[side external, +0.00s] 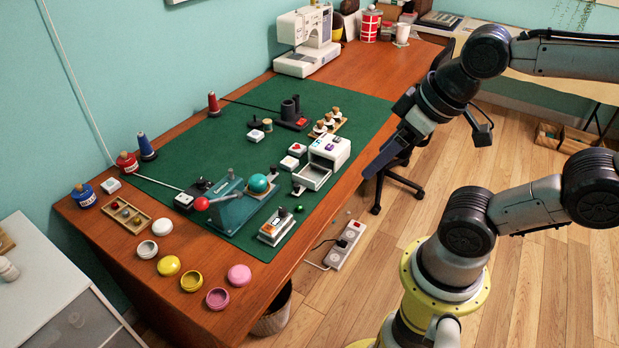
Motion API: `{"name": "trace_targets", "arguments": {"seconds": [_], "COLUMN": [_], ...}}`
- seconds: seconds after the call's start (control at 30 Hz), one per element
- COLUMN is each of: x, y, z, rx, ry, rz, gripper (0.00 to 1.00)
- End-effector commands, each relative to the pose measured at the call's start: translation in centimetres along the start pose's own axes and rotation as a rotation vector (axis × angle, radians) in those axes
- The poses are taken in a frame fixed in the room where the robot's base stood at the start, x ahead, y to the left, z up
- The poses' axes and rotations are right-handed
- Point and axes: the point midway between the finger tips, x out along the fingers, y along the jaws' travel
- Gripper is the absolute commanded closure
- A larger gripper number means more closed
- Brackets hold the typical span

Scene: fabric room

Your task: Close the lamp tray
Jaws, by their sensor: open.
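A small white box (330,150) with coloured markings on top stands near the front edge of the green mat. Its tray (312,177), which I take to be the lamp tray, is pulled out toward the lower left and looks empty. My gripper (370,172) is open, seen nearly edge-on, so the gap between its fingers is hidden. It hangs to the right of the box, apart from it and past the table's front edge in the picture. Nothing shows in it.
A teal device (223,205) with a red-knobbed lever and a green ball (258,184) stand left of the tray. A small white unit (277,226) sits below it. A wooden rack (328,123) is behind the box. The right part of the mat (365,112) is clear.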

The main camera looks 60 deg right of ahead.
Motion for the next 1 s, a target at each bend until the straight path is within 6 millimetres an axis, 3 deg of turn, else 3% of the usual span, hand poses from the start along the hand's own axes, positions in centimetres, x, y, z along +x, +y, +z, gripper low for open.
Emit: {"name": "trace_targets", "arguments": {"seconds": [0.03,0.17,0.27,0.4,0.67,0.87,1.0], "x": [0.0,-0.4,-1.5,-1.5,1.0,5.8,10.2], "y": [0.0,0.5,1.9,3.3,5.4,6.2,6.3], "z": [0.0,0.0,-1.9,-4.5,-10.7,-15.4,-18.0], "rx": [-0.009,-0.096,-0.225,-0.373,-0.656,-0.880,-1.024], "ry": [0.000,-0.011,-0.018,-0.089,-0.283,-0.467,-0.593], "rz": [0.000,0.023,0.084,0.142,0.225,0.265,0.280], "gripper": [0.32,0.55,0.73,0.98,1.00,1.00,1.00]}}
